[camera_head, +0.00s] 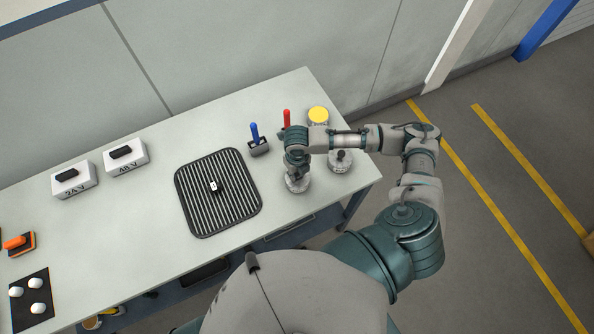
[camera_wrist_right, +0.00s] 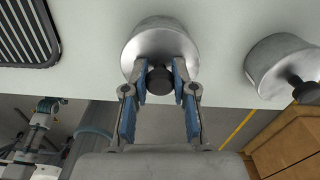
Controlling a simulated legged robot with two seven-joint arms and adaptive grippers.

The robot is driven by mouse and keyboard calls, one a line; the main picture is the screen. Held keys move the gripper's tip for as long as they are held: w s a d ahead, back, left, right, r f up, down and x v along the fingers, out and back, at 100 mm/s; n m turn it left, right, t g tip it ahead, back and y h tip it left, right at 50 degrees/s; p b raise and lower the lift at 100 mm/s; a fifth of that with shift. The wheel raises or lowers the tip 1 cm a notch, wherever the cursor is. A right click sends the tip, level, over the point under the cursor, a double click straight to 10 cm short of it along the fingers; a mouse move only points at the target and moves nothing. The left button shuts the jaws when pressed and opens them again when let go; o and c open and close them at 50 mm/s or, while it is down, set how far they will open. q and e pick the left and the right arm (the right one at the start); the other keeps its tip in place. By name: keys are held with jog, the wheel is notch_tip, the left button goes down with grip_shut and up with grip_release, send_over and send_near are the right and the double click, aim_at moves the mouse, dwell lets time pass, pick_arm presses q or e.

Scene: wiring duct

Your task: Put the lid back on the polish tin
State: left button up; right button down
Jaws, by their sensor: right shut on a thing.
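My right gripper (camera_wrist_right: 160,82) is shut on the dark knob (camera_wrist_right: 160,77) of a round silver lidded piece (camera_wrist_right: 158,38). In the head view this silver piece (camera_head: 297,184) is below my right gripper (camera_head: 296,170), near the table's front edge. I cannot tell whether it is a loose lid or a whole tin, or whether it touches the table. A second silver piece with a dark knob (camera_head: 341,161) stands to its right; it also shows in the wrist view (camera_wrist_right: 280,62). A round yellow-topped tin (camera_head: 318,115) stands behind my right forearm. My left gripper is out of view.
A ribbed black mat (camera_head: 218,212) with a small black-and-white item (camera_head: 214,187) lies to the left. A blue-handled switch (camera_head: 256,142) and a red-handled one (camera_head: 287,119) stand behind. Two labelled white boxes (camera_head: 125,158) are farther left. Table between them is clear.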

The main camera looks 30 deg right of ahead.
dwell(0.4)
jog(key=shift+c, duration=1.8)
grip_release()
notch_tip(320, 180, up, 5)
jog(key=p, duration=0.6)
jog(key=shift+r+p, duration=0.45)
jog(key=shift+r, duration=0.6)
grip_shut()
